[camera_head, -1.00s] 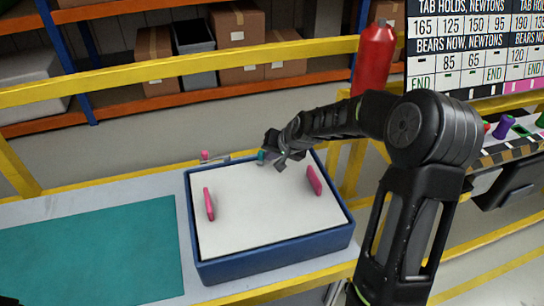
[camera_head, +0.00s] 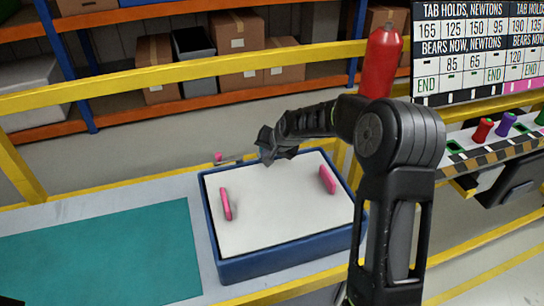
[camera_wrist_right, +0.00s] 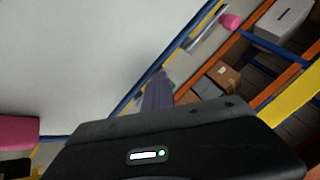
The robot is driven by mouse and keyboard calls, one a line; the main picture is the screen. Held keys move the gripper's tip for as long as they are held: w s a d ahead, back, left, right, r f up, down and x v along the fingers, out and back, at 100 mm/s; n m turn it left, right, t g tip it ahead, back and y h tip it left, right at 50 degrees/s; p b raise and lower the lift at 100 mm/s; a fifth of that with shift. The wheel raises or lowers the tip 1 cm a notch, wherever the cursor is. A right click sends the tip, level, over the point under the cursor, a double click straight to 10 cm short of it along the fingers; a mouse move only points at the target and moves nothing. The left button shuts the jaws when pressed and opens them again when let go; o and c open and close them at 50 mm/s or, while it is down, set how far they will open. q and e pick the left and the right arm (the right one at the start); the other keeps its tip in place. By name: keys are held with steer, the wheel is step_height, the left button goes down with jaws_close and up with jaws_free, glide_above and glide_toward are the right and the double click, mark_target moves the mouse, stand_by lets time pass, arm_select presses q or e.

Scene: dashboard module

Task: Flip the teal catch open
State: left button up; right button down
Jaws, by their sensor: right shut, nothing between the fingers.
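The dark blue box (camera_head: 285,262) with a white top (camera_head: 275,220) stands on the bench. In the head view my right gripper (camera_head: 264,155) is at the box's back edge, near its middle. It is shut and empty. In the right wrist view the shut fingers (camera_wrist_right: 157,92) point at the blue rim (camera_wrist_right: 136,93). Whether they touch anything there I cannot tell.
Two pink tabs stand on the white top, one left (camera_head: 226,204) and one right (camera_head: 327,180). A pink-ended grey lever (camera_head: 219,157) lies behind the back-left edge. A teal mat (camera_head: 100,250) is left. A red bottle (camera_head: 379,62) stands behind my right arm.

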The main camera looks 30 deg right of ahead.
steer(key=shift+w+a, duration=0.2)
steer(key=shift+w, duration=0.25)
steer(key=shift+w+a, duration=0.2)
steer(key=shift+w, duration=0.25)
steer(key=shift+w+b, duration=0.1)
steer(key=shift+b, duration=0.2)
steer(key=shift+w+r, duration=0.1)
steer(key=shift+r, duration=0.15)
